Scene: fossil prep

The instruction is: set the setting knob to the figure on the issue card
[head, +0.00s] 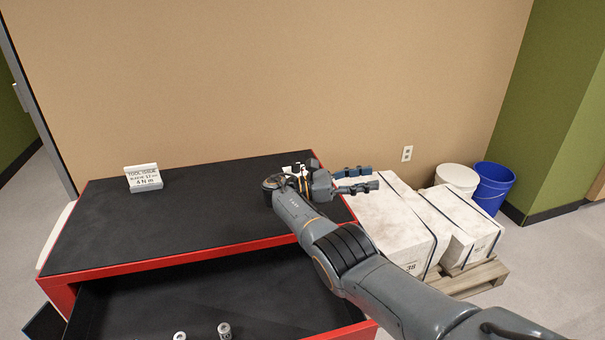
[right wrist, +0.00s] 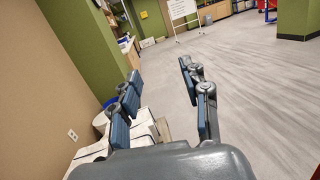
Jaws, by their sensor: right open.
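The issue card (head: 144,178) stands in a small holder at the back left of the black bench top in the head view. Its top line reads TOOL ISSUE and its bottom line appears to read 6 N m; the middle line is hard to read. I cannot make out the setting knob. Dark, white and yellowish parts show around my right wrist at the bench's right end, partly hidden by my arm. My right gripper (head: 374,178) points right, past the bench edge, open and empty. Its open fingers also show in the right wrist view (right wrist: 160,74). My left gripper is not in view.
The red bench's drawer (head: 200,290) is open at the front, with two small metal cylinders (head: 224,330) (head: 180,336) near its lower edge. White strapped blocks (head: 385,222) on a pallet (head: 480,277), a white bucket (head: 457,177) and a blue bucket (head: 493,184) stand right of it.

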